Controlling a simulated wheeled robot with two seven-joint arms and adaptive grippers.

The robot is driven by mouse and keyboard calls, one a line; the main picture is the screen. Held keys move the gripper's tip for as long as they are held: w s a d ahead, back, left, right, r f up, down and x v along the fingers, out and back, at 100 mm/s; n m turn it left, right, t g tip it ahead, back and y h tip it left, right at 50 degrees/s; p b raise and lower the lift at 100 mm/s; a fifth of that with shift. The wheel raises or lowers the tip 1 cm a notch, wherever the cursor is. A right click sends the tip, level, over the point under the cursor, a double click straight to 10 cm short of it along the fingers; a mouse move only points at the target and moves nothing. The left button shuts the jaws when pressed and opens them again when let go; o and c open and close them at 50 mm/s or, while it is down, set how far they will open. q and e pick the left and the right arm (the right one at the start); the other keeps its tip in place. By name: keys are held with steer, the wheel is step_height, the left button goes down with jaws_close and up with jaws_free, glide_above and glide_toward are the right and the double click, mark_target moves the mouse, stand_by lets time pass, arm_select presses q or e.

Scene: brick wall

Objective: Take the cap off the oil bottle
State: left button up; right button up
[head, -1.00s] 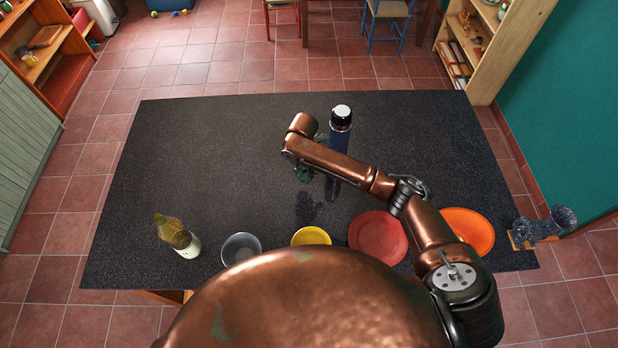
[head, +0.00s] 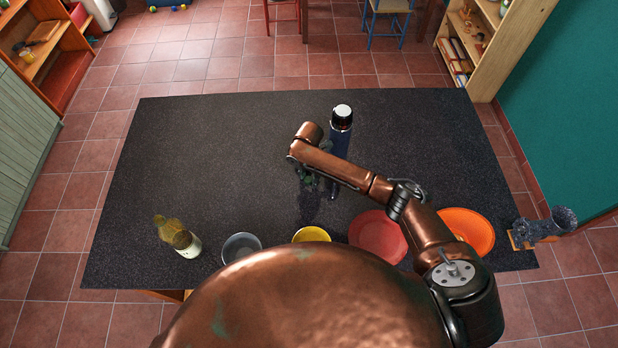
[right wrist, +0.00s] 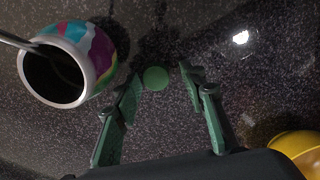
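In the right wrist view a round green disc (right wrist: 155,78), which looks like the oil bottle's cap seen from above, lies between my fingertips. What is under it cannot be made out. My right gripper (right wrist: 160,80) is open, with a finger on each side of the disc and small gaps visible. In the head view my right gripper (head: 309,183) points down beside a dark blue flask, mostly hidden by my own arm, which also hides the bottle. My left gripper is not in view.
A dark blue flask (head: 341,140) stands close by. A colourful mug (right wrist: 95,55) is beside the gripper.

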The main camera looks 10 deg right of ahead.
mark_target(309, 179)
steer(key=shift+w+f, duration=0.1)
steer(key=shift+w, duration=0.1)
step_height(309, 179, up, 6)
steer(key=shift+b, duration=0.35)
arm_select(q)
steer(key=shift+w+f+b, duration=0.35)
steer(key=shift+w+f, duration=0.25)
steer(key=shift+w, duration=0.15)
arm_select(e)
step_height(309, 179, up, 6)
steer(key=shift+s, duration=0.1)
